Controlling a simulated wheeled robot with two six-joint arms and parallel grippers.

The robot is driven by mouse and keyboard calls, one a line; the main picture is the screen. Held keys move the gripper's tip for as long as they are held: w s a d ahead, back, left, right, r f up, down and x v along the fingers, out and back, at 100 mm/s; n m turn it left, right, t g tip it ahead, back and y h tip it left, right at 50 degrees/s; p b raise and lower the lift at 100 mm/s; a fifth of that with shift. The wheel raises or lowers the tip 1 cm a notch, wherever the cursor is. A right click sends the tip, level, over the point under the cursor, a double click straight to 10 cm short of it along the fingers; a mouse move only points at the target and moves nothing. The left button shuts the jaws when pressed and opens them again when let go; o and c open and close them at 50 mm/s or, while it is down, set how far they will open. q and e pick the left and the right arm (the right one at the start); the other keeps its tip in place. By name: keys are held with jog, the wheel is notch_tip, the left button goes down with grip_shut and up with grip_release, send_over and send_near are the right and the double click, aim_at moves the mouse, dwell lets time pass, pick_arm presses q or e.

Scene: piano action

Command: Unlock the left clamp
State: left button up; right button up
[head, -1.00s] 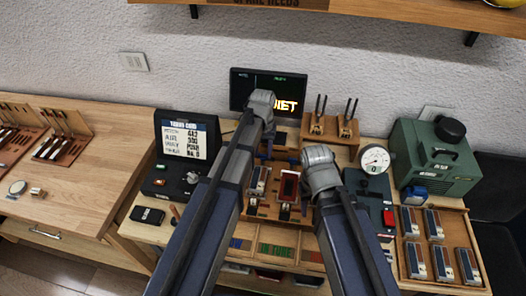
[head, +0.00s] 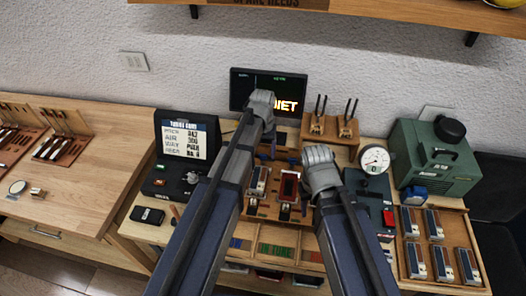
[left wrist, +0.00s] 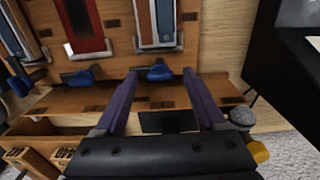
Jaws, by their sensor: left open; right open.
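In the left wrist view, a silver block (left wrist: 156,22) sits in the wooden fixture (left wrist: 115,60), with a blue clamp lever (left wrist: 158,73) at its end. In the head view this block (head: 259,180) is left of the red block (head: 289,186), so its lever is the left clamp. My left gripper (left wrist: 160,76) is open, its two purple fingers either side of that lever; contact is unclear. A second blue lever (left wrist: 80,77) is at the red block, outside the fingers. My right gripper (head: 318,160) is right of the red block, its fingertips hidden.
A screen (head: 268,92) stands behind the fixture, and a wooden tool holder (head: 328,127) is at the back. A round gauge (head: 375,160) and a green machine (head: 436,158) are at the right. A tray (head: 430,280) holds several blocks. A dark case (head: 185,150) is at the left.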

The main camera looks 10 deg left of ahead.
pick_arm(q)
jog(key=shift+r+p, duration=3.9)
jog(key=shift+r, duration=0.05)
pick_arm(e)
notch_tip(320, 180, up, 8)
pick_arm(q)
jog(key=shift+f, duration=0.1)
pick_arm(e)
jog(key=shift+f, duration=0.15)
